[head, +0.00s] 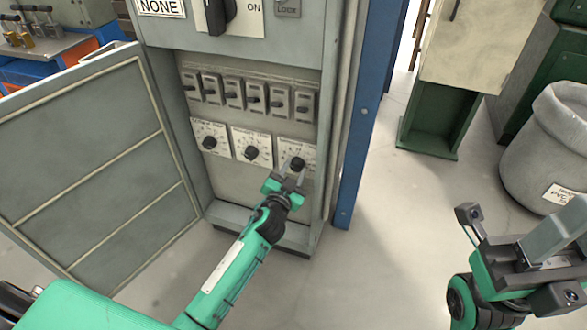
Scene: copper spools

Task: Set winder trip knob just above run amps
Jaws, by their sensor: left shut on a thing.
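An open grey electrical cabinet (246,195) stands in the middle of the head view. Low inside it are three white dial plates, each with a black knob: the left knob (209,142), the middle knob (251,153) and the right knob (297,164). My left gripper (292,178) is at the right dial, shut on its knob; the fingers cover part of the dial's lower scale. The dial lettering is too small to read. My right gripper (557,250) is at the lower right, away from the cabinet; its jaw gap is unclear.
A row of several breakers (233,95) sits above the dials. A main switch (219,15) is at the top. The cabinet door (95,165) stands open at left. A blue post (366,115) borders the right. A grey bin (548,150) stands at far right; floor between is clear.

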